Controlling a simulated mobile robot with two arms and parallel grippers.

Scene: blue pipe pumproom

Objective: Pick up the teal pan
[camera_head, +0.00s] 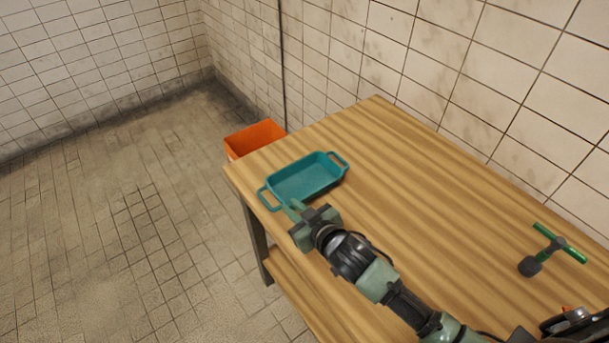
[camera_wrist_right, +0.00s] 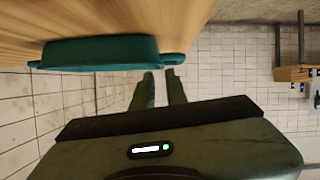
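The teal pan (camera_head: 305,178) is a shallow rectangular dish with a loop handle at each end. It sits upright near the far left corner of the wooden table (camera_head: 420,200). My right gripper (camera_head: 291,207) is beside the pan's near-left handle, at the table's left edge. In the right wrist view the pan (camera_wrist_right: 100,53) shows side-on, and its handle lies just beyond my fingertips (camera_wrist_right: 161,73). The two fingers stand apart with an empty gap between them. Whether a finger touches the handle I cannot tell. My left gripper is not in view.
An orange bin (camera_head: 254,138) stands on the floor behind the table's far left corner. A green-handled tool (camera_head: 557,244) lies at the table's right. A partly hidden dark object (camera_head: 575,318) is at the lower right. The tiled wall runs along the table's back. The middle tabletop is clear.

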